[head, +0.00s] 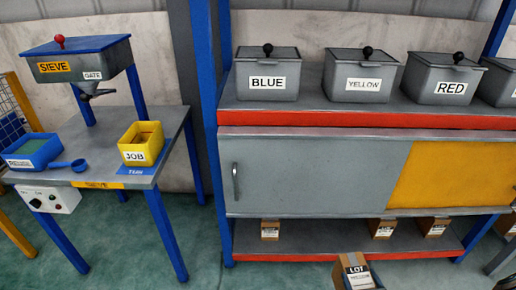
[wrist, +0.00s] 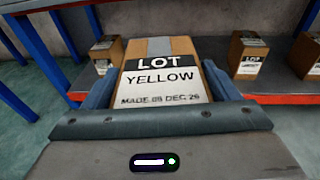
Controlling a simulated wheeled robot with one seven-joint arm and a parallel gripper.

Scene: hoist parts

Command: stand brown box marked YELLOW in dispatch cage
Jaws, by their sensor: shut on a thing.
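The brown box marked YELLOW (wrist: 161,78) is between the fingers of my gripper (wrist: 160,88) in the wrist view. My gripper is shut on it, with a blue-grey finger at each side. Its label reads LOT, YELLOW and MADE 09 DEC 26. In the head view the top of the held box (head: 355,272) shows at the bottom edge, in front of the lower shelf; its lower part is out of frame. A yellow wire-mesh frame (head: 18,105) is cut off at the far left; I cannot tell whether it is the dispatch cage.
Similar brown boxes stand on the low shelf (head: 325,235). Above are a cabinet with a grey sliding door (head: 310,175) and lidded bins marked BLUE (head: 268,82), YELLOW (head: 362,84) and RED (head: 450,88). The sieve table (head: 110,160) stands left; open green floor (head: 120,240) lies before it.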

